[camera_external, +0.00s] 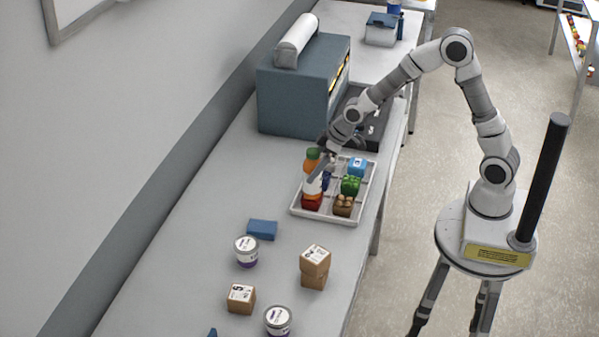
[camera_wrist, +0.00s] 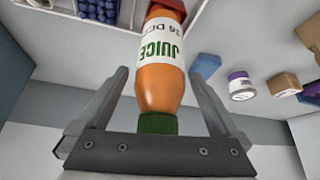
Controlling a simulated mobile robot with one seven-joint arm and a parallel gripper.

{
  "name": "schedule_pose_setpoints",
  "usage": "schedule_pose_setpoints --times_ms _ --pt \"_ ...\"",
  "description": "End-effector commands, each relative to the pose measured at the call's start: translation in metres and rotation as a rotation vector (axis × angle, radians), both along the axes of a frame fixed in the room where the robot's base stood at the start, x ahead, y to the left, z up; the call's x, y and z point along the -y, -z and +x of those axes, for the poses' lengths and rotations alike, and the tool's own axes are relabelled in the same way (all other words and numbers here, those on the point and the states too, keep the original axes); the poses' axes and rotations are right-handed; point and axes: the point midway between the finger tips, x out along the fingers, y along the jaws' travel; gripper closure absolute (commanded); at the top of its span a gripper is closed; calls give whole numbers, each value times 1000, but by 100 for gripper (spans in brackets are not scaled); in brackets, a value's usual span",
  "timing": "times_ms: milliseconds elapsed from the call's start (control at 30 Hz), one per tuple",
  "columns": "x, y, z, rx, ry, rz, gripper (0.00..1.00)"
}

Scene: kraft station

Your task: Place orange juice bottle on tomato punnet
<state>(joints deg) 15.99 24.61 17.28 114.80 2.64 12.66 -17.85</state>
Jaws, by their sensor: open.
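The orange juice bottle (camera_external: 311,166) has a green cap and a white label, and stands upright over the red tomato punnet (camera_external: 311,203) in the tray. It looks as if it rests on the punnet, but the exact contact is hard to see. In the wrist view the bottle (camera_wrist: 160,85) lies between the fingers of my gripper (camera_wrist: 160,72), its cap near the palm. The fingers are spread, with gaps on both sides. Red parts of the punnet (camera_wrist: 207,65) show beyond the bottle's base. In the external view my gripper (camera_external: 324,168) is at the bottle.
The white divided tray (camera_external: 325,217) also holds a green item (camera_external: 350,186), a blue-and-white carton (camera_external: 357,167), a brown punnet (camera_external: 343,206) and dark blue items. A blue box (camera_external: 262,229), tubs and brown boxes (camera_external: 315,262) stand nearer. A large grey-blue machine (camera_external: 297,90) stands behind.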

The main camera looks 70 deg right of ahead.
Motion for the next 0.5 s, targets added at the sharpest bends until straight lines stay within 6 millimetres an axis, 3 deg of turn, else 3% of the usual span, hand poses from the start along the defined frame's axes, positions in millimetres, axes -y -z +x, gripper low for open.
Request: schedule_pose_setpoints --times_ms 500 --pt "12 -79 -43 4 2 -3 0"
